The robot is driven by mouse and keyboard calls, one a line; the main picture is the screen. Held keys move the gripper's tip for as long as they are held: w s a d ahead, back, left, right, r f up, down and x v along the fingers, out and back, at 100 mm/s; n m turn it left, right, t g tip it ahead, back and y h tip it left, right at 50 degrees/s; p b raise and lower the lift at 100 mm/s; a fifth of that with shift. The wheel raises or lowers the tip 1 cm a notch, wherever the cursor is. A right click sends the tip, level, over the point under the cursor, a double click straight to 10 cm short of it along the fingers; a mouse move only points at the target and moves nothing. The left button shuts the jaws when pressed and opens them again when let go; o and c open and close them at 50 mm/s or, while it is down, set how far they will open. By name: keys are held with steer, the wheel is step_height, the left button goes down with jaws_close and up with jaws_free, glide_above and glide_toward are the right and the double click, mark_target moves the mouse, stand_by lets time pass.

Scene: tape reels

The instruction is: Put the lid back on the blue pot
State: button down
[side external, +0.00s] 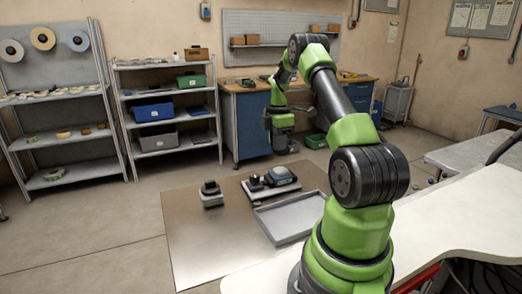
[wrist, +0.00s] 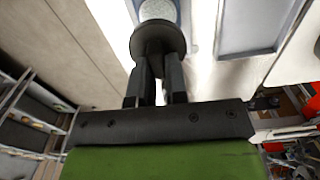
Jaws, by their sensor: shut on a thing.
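My gripper (wrist: 156,82) is shut on a dark round lid (wrist: 157,36), gripping it by its narrow stem. In the side view my gripper (side external: 281,140) hangs above the far part of the metal sheet, and the lid is too small to make out clearly there. The blue pot (side external: 280,176) appears as a dark blue shape on a pale tray (side external: 272,190), below my gripper. In the wrist view a pale round surface (wrist: 158,9) shows partly behind the lid; I cannot tell whether it is the pot.
An empty grey tray (side external: 288,217) lies nearer on the metal sheet (side external: 195,245). A small dark item (side external: 256,183) sits left of the pot, and a black-and-grey object (side external: 211,194) stands further left. The sheet's front left is clear.

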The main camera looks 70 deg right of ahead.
mark_target(277, 171)
steer(key=shift+f, duration=3.1)
steer(key=shift+f, duration=0.15)
steer(key=c, duration=0.6)
jaws_free()
steer(key=shift+r, duration=3.5)
